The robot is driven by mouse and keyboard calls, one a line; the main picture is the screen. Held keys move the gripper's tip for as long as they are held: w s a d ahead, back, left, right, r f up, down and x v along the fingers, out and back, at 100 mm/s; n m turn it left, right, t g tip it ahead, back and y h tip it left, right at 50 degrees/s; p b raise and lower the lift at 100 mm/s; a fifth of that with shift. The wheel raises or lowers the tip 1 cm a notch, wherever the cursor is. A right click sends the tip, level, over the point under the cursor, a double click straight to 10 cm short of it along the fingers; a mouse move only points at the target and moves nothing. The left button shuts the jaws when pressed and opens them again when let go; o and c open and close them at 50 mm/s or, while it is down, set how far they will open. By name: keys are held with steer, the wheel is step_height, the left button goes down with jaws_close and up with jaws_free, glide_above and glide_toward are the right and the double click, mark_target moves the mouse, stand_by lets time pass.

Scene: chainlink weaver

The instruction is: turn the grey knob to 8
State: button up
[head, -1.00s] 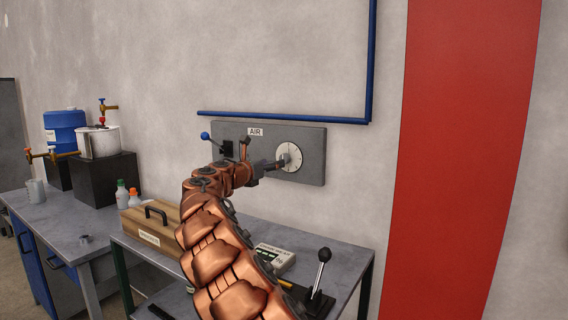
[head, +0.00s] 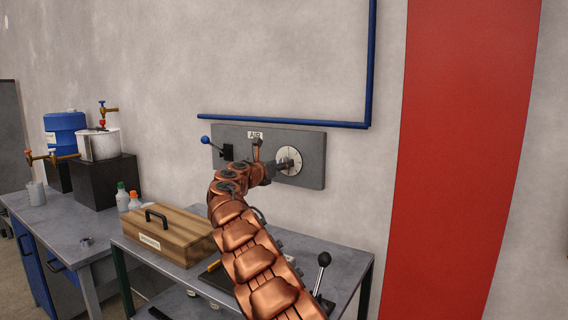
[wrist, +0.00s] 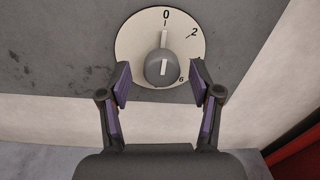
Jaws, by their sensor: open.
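The grey knob (wrist: 161,68) sits on a round white dial (wrist: 140,40) in the wrist view. White marks on the knob line up toward the 0 at the top of the dial. A 2 shows at upper right and a 6 at lower right; I cannot see an 8. My gripper (wrist: 160,78) is open, with one finger on each side of the knob and visible gaps between. In the head view the dial (head: 295,154) is on a grey wall panel labelled AIR, and my gripper (head: 278,167) partly hides the knob.
The panel (head: 313,160) also carries a blue-tipped lever (head: 206,140). Below it, a bench holds a wooden box (head: 180,235) and a black-knobbed lever (head: 323,262). A pot (head: 98,145) and bottles stand at left. The wall right of the panel is clear.

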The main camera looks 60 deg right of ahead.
steer(key=shift+s+d, duration=0.1)
steer(key=shift+d, duration=0.75)
